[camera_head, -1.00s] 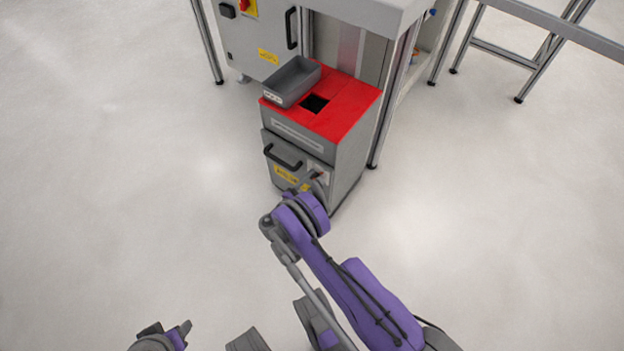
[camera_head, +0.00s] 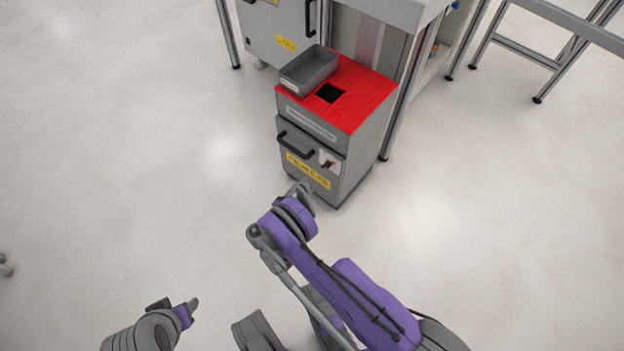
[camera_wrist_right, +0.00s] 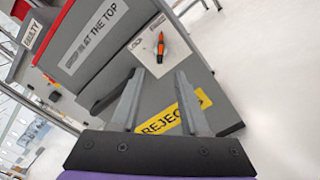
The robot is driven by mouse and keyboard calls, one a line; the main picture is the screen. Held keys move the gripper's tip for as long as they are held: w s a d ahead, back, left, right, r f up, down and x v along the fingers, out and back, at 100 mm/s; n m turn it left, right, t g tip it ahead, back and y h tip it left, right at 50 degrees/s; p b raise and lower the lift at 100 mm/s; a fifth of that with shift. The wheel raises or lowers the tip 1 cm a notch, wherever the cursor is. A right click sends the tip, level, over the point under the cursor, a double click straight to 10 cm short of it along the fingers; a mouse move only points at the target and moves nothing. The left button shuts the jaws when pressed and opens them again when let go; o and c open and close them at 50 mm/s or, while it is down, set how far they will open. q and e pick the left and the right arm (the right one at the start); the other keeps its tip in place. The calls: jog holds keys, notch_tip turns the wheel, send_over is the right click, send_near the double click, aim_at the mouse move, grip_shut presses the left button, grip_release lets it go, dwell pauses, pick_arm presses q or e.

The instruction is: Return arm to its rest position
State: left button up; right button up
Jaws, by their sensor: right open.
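My right arm (camera_head: 355,295) is purple and grey and reaches forward from the bottom of the head view. Its gripper (camera_head: 301,187) is small there, in front of the lower part of a grey cabinet. In the right wrist view the gripper (camera_wrist_right: 160,80) is open, with its two grey fingers apart and nothing between them. The cabinet front with its yellow REJECTS label (camera_wrist_right: 172,116) shows behind the fingers. My left gripper (camera_head: 184,308) is at the lower left of the head view, over bare floor, and only part of it shows.
The grey cabinet (camera_head: 357,160) has a red top (camera_head: 365,95) with a square hole. A grey tray (camera_head: 308,70) sits on it. A black handle (camera_head: 295,143) and an orange-tipped switch (camera_wrist_right: 160,45) are on its front. Floor left and right is clear.

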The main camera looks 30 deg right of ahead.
jog(key=shift+s+a, duration=0.1)
jog(key=shift+a, duration=0.1)
dwell(0.5)
